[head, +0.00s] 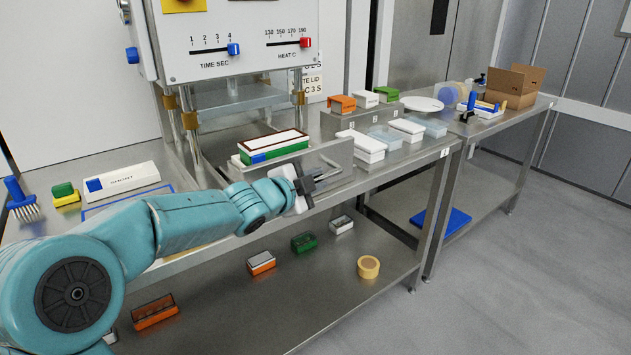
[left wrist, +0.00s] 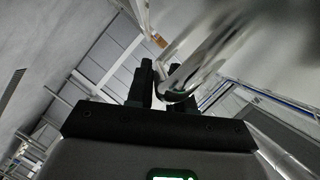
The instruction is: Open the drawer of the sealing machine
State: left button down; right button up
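The sealing machine (head: 240,45) stands at the back left in the head view, with its time and heat sliders on the front. Its drawer (head: 343,153) is low down, a metal front panel with a bar handle (head: 332,164). A stack in green, blue and white with a brown-rimmed top (head: 273,146) sits behind the panel. My left gripper (head: 309,183) is at the handle, its dark fingers close together around the bar. In the left wrist view the shiny bar (left wrist: 205,52) runs between the fingers (left wrist: 166,90). My right gripper is not in view.
White and clear trays (head: 362,146) stand right of the drawer, before a step with orange, white and green blocks (head: 366,99). Several small boxes are on the lower shelf (head: 330,290).

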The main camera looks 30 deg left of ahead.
pick_arm(q)
jog(key=c, duration=1.1)
grip_release()
jog(key=p+v, duration=0.3)
jog(key=v, duration=1.3)
jog(key=shift+s+a+r, duration=0.1)
jog(key=shift+s, duration=0.05)
